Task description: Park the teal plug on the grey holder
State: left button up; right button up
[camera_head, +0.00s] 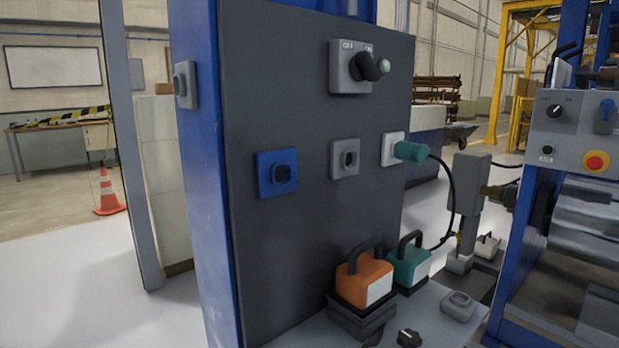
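The teal plug (411,151) sits in a white socket plate (391,149) on the right side of the dark panel. A black cable runs from its back down toward a teal box with a black handle (409,268). A grey holder plate (345,158) with an empty opening is on the panel just left of the plug. Another grey plate (186,85) is on the panel's blue side, and a grey socket-like piece (458,305) lies on the shelf. I cannot tell which grey piece is the named holder. Neither of my grippers shows in the head view.
A blue socket plate (277,173) and a rotary switch (357,67) are on the panel. An orange box (364,279) on a dark base stands beside the teal box. A black knob (409,338) is at the shelf front. A machine with a red button (596,161) stands right.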

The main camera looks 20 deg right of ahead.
aim_at(405, 151)
jog(key=z, duration=1.45)
